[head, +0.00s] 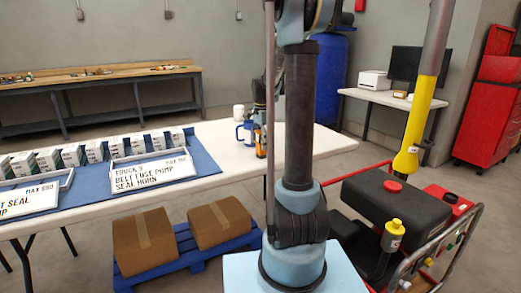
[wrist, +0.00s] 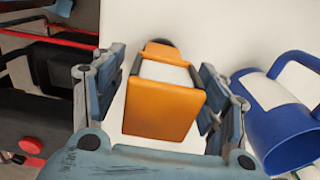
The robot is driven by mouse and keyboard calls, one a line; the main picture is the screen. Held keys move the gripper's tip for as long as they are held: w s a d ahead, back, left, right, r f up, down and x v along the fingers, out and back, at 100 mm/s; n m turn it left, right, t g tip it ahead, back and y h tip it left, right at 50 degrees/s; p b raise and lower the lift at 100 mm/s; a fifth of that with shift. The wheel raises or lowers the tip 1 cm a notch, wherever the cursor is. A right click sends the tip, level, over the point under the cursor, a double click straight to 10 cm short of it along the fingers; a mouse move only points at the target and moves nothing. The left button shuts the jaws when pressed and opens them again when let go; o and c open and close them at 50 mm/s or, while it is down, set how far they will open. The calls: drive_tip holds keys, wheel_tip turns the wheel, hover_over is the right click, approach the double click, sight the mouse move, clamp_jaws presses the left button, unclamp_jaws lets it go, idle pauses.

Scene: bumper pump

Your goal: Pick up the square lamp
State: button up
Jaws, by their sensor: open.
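The square lamp (wrist: 160,110) is an orange box-like body with a pale top face and a dark round part behind it. It stands between the two fingers of my gripper (wrist: 162,72) in the wrist view, with a finger on each side. The fingers are spread, and a narrow gap shows beside the lamp. In the head view the lamp (head: 261,142) is a small orange and dark shape on the white table (head: 222,146), partly hidden by my arm.
A blue mug (wrist: 285,125) with a white band stands close to the right finger; it also shows in the head view (head: 244,132). A white object (head: 239,112) stands behind it. Small boxes (head: 72,155) and signs line the table's left. A red-framed machine (head: 400,205) stands right.

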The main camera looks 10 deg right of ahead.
drive_tip(key=shift+f, duration=0.2)
drive_tip(key=c, duration=1.4)
